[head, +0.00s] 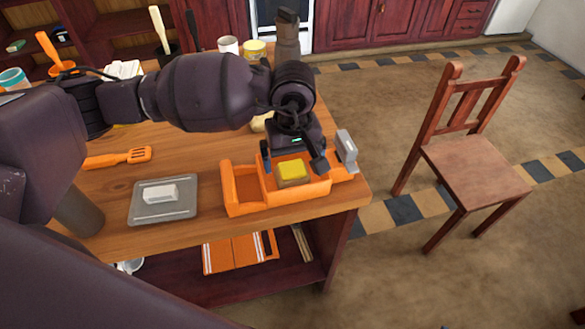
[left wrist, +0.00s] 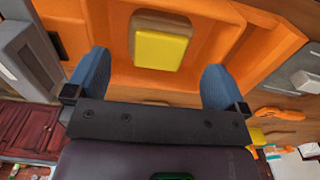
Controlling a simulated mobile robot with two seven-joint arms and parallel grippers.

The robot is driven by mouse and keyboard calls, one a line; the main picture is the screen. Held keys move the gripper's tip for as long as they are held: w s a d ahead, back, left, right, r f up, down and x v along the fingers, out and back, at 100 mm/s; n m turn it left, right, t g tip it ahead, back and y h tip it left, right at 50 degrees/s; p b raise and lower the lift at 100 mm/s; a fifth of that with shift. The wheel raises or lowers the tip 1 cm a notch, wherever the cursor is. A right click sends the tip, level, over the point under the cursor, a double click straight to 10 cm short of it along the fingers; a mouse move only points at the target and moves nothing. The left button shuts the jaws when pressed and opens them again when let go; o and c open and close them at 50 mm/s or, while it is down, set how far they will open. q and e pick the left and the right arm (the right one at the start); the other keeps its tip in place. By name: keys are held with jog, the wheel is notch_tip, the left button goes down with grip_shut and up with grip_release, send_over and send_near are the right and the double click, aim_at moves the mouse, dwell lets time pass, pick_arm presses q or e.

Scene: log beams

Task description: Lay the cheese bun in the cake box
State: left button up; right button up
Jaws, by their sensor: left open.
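The cheese bun, a yellow square top on a brown base (head: 293,171), lies inside the orange cake box (head: 240,205), in its right-hand part. In the left wrist view the bun (left wrist: 161,50) sits against the orange floor of the box (left wrist: 215,30), just beyond my fingertips. My left gripper (head: 292,160) is over the right-hand part of the box, with its fingers spread wide on either side of the bun. It is open, with a gap between bun and each finger. My right gripper is not in view.
A grey tray with a white block (head: 160,193) is left of the box. An orange slotted spatula (head: 118,158) lies behind it. A grey-white block (head: 346,147) stands at the box's right end, near the table edge. A wooden chair (head: 470,165) stands apart on the right.

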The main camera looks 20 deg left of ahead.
aim_at(293, 172)
pick_arm(q)
notch_tip(293, 172, up, 6)
jog(key=shift+r, duration=0.2)
dwell(0.6)
